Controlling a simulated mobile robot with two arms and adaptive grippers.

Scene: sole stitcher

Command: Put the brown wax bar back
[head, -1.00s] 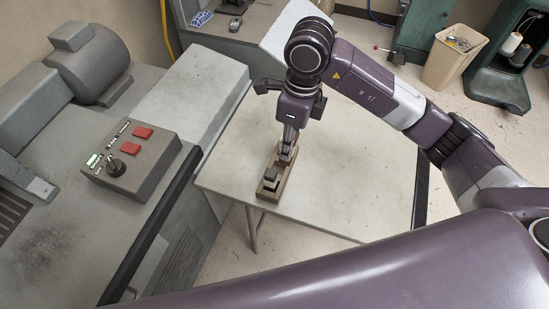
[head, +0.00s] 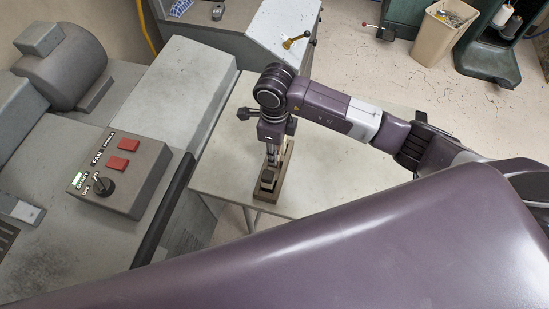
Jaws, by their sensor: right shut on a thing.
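My right gripper (head: 272,158) points down over a narrow wooden rack (head: 281,183) on the pale table. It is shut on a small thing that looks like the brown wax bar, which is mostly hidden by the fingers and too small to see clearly. The fingertips are at or just above the middle of the rack; I cannot tell if the bar touches it. A dark and pale bar (head: 267,178) sits in the rack's near end. The rack's far end is partly hidden behind the gripper. My left gripper is not in view.
The pale table (head: 330,185) is clear to the right of the rack. A grey machine with a control box (head: 122,170) stands close on the left. A grey cabinet (head: 270,35) stands behind, and a beige bin (head: 440,35) is on the floor at back right.

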